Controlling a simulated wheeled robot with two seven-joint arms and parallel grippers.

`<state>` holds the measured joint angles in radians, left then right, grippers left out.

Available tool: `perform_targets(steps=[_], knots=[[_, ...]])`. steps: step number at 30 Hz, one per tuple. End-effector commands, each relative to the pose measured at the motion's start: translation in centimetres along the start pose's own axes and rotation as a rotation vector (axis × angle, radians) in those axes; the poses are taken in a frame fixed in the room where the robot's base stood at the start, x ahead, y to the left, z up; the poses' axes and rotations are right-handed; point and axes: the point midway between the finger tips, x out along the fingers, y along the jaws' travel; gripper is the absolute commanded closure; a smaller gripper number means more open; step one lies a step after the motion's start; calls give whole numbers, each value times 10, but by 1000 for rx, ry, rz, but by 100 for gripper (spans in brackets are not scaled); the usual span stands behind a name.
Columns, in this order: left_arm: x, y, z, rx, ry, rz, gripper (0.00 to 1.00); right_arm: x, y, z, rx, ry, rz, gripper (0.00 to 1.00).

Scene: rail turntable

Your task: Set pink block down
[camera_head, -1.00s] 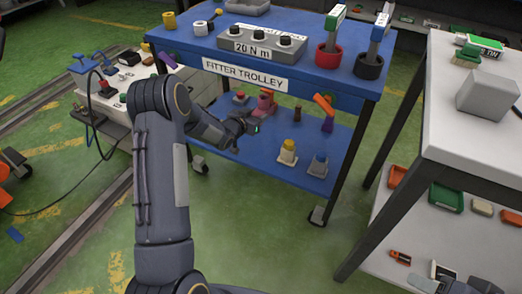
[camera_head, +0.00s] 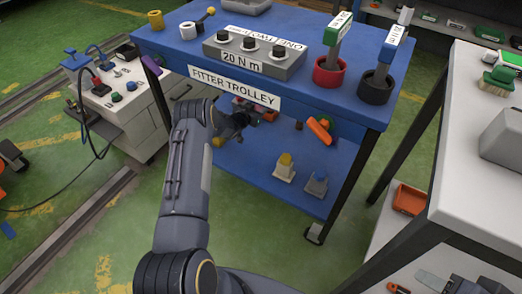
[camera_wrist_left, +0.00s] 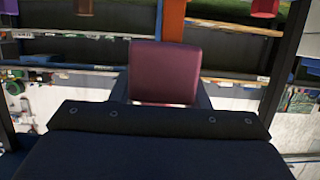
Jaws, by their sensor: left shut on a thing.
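A dark pink block (camera_wrist_left: 165,72) stands in the middle of the left wrist view, between the dark fingers of my left gripper (camera_wrist_left: 162,98). The gripper is shut on it. In the head view my left gripper (camera_head: 236,122) is reached in under the top of the blue fitter trolley (camera_head: 255,162), above its lower shelf. My own arm partly hides it there, and the block is hard to make out in that view. My right gripper is not in view.
An orange piece (camera_head: 320,130) hangs or stands near the right leg. The trolley's top edge is close above my gripper. A white table (camera_head: 472,175) stands at right.

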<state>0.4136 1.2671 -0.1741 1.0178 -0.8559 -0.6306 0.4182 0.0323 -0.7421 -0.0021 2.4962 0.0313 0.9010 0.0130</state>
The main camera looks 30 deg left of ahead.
Motion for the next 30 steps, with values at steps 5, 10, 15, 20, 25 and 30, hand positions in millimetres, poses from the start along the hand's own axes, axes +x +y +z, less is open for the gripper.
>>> perform_targets(steps=[5,10,15,20,25,30], knots=[[-29,19,27,-3,-4,0,95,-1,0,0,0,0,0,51],[-60,38,57,-2,-4,1,95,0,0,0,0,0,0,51],[-72,50,95,-1,-2,0,95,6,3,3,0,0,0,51],[-78,55,112,0,1,-1,95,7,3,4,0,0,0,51],[-82,58,121,0,1,-1,95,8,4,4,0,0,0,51],[-78,60,148,1,0,-1,95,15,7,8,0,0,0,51]])
